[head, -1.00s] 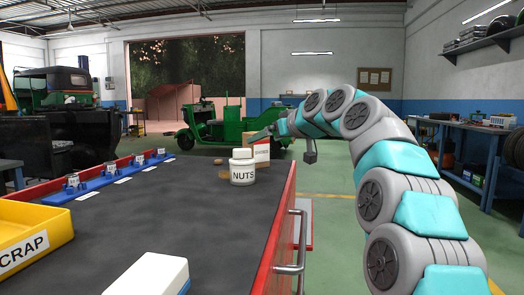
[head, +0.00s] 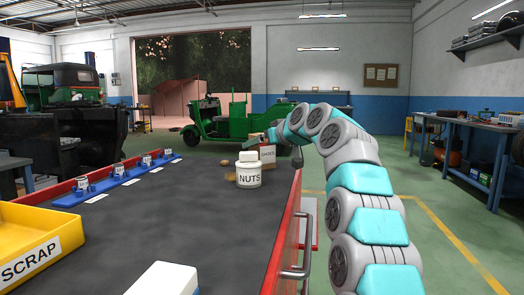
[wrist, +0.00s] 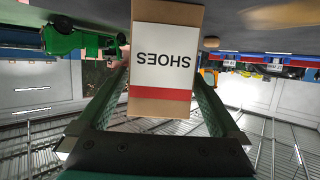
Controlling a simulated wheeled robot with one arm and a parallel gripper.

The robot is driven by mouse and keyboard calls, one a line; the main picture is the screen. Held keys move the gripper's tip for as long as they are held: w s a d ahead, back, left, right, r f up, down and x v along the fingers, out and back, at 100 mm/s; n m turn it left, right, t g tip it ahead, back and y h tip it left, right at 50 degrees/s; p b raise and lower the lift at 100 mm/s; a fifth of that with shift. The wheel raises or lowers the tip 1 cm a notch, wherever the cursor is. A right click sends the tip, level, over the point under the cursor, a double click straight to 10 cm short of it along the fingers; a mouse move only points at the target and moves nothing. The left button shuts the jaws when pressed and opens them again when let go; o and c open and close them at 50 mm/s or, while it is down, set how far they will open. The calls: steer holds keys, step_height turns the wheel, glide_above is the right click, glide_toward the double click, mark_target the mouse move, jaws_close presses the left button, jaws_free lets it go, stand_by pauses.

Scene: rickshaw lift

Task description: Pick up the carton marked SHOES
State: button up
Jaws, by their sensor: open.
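The carton marked SHOES (head: 268,157) is a small brown box with a white label and a red stripe. It stands on the dark bench top (head: 175,225) near its far right end, partly hidden behind the NUTS jar. In the wrist view the carton (wrist: 166,60) fills the middle, its lettering upside down. My gripper (wrist: 162,82) is open, with one green finger on each side of the carton's image. I cannot tell whether the fingers touch it. In the head view my gripper (head: 262,138) is close by the carton's top.
A white jar marked NUTS (head: 248,172) stands just in front of the carton. A small brown round thing (head: 230,177) lies left of the jar. A blue rack with several small pots (head: 120,172) lines the left edge. A yellow SCRAP bin (head: 35,240) and white box (head: 165,279) are nearer.

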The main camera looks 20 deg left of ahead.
steer(key=shift+c, duration=0.2)
jaws_close()
stand_by(0.6)
